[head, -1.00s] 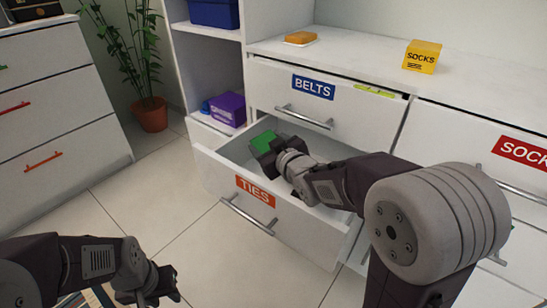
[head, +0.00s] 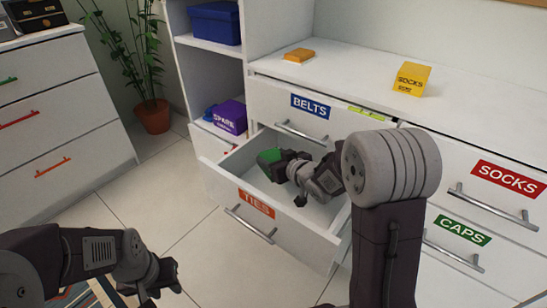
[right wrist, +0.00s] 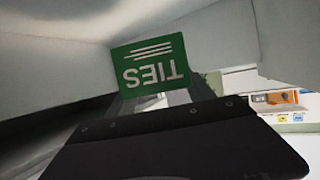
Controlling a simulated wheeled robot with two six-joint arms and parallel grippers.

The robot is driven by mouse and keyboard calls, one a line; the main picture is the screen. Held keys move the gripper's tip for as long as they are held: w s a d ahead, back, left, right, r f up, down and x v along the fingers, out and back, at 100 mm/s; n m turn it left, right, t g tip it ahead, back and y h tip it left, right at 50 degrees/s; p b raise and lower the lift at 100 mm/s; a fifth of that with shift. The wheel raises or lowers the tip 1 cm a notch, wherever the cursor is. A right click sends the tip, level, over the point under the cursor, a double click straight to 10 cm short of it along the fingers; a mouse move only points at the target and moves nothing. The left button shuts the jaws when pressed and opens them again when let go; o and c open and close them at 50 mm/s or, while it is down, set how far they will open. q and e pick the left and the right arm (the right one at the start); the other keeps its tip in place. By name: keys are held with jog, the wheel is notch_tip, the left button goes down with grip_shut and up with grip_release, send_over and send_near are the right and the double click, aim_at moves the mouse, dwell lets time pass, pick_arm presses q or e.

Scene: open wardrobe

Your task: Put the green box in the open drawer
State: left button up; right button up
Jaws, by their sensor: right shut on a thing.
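The green box (head: 268,158) is inside the open drawer (head: 293,235), near its left rear corner. The drawer front has an orange TIES label (head: 256,203). My right gripper (head: 283,162) is shut on the box, low between the drawer walls. In the right wrist view the box's green face (right wrist: 150,65) reads TIES upside down, between the fingers. I cannot tell whether the box touches the drawer floor. My left gripper (head: 165,277) is low at the left, away from the drawer; its fingers are too dark to read.
The BELTS drawer (head: 320,133) above is nearly closed. A yellow SOCKS box (head: 412,78) and an orange box (head: 299,55) lie on the dresser top. A purple box (head: 229,117) and a blue box (head: 215,23) are on the left shelves. Floor left of the drawer is clear.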

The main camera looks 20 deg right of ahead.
pick_arm(q)
jog(key=shift+f, duration=0.75)
pick_arm(e)
jog(key=shift+f, duration=0.75)
jog(key=shift+f+b, duration=0.65)
jog(key=o, duration=1.4)
pick_arm(q)
jog(key=shift+f, duration=0.4)
pick_arm(e)
jog(key=shift+o, duration=0.2)
